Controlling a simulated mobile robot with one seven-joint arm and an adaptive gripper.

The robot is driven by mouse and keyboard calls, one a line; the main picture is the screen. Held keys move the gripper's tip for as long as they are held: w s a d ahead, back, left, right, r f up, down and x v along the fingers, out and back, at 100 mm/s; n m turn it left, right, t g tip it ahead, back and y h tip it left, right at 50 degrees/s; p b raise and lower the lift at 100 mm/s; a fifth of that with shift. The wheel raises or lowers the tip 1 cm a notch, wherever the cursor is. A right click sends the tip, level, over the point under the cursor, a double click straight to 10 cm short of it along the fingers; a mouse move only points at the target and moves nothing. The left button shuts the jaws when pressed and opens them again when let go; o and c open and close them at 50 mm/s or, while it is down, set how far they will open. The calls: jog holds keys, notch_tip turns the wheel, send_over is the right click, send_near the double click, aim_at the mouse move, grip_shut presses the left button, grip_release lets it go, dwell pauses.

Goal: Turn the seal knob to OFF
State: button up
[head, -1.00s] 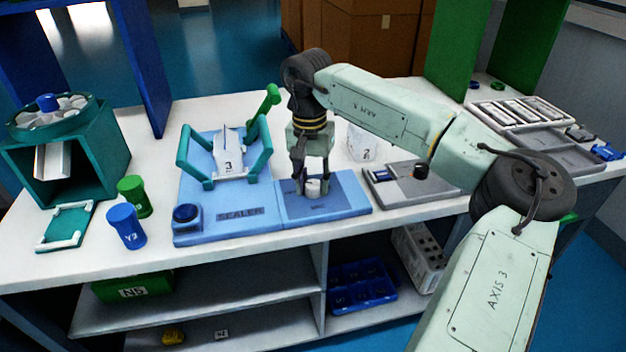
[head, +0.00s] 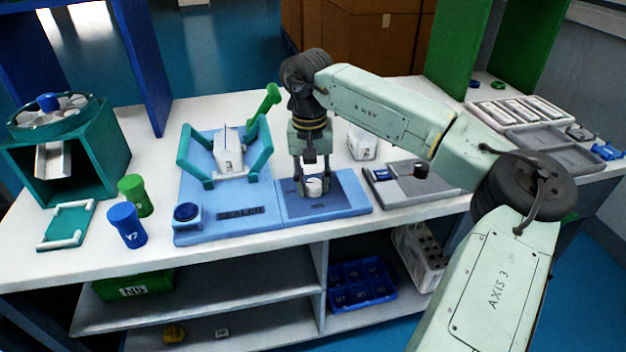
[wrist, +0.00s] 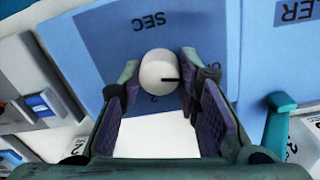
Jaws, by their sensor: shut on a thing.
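The knob also shows in the head view (head: 314,187) on the right part of the blue sealer base. My gripper (wrist: 160,85) is above the panel with its two fingers shut on the knob, one on each side. In the head view my gripper (head: 314,180) points straight down. Part of the panel's dark marking is hidden by the knob and fingers.
The blue sealer (head: 240,213) with its teal frame and green lever (head: 268,102) stands just left. A blue button (head: 187,213) is at its front left. A grey device (head: 412,186) with a black knob sits close on the right. Green and blue canisters stand farther left.

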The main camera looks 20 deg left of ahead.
aim_at(311, 183)
jog(key=o, duration=1.2)
jog(key=shift+c, duration=0.2)
notch_tip(311, 183, up, 12)
jog(key=shift+a, duration=0.25)
